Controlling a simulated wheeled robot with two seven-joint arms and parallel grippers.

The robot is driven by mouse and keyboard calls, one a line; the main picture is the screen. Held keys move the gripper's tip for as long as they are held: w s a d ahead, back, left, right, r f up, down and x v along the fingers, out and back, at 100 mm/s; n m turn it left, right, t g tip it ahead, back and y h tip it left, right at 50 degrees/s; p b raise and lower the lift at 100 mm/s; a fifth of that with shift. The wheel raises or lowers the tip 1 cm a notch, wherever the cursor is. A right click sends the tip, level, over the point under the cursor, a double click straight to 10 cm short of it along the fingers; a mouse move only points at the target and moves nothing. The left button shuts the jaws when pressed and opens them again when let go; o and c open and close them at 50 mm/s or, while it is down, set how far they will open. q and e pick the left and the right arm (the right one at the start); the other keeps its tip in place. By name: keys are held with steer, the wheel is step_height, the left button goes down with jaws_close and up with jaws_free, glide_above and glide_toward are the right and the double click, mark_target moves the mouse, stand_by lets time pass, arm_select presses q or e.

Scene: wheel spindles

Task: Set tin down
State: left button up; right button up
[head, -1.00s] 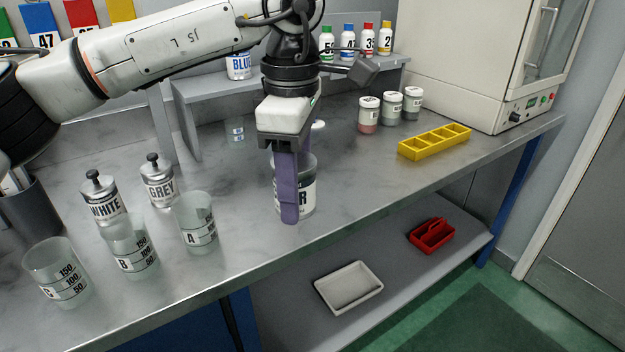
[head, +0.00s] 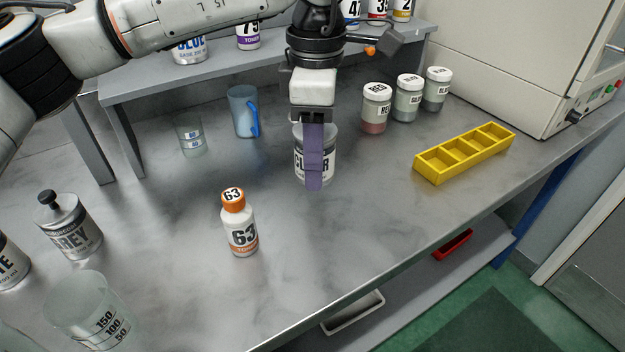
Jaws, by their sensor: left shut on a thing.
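The tin (head: 328,166) is a grey-white can with a dark-lettered label, partly readable as "CLEAR". My left gripper (head: 313,178) comes down from above and is shut on it, with a purple finger across its front. The other finger is hidden behind the tin. The tin is upright over the middle of the steel bench (head: 370,225). I cannot tell whether its base touches the bench. My right gripper is not in view.
An orange-capped bottle marked 63 (head: 241,233) stands front-left of the tin. A blue mug (head: 243,112) and a small beaker (head: 191,137) are behind left. Several lidded jars (head: 376,110) and a yellow tray (head: 421,169) are to the right. Bench in front is clear.

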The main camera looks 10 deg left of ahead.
mark_target(316, 198)
arm_select(q)
steer(key=shift+f, duration=2.65)
steer(key=shift+f, duration=0.2)
steer(key=o, duration=1.3)
step_height(316, 198, up, 12)
steer(key=shift+r+p, duration=0.2)
steer(key=shift+p, duration=0.1)
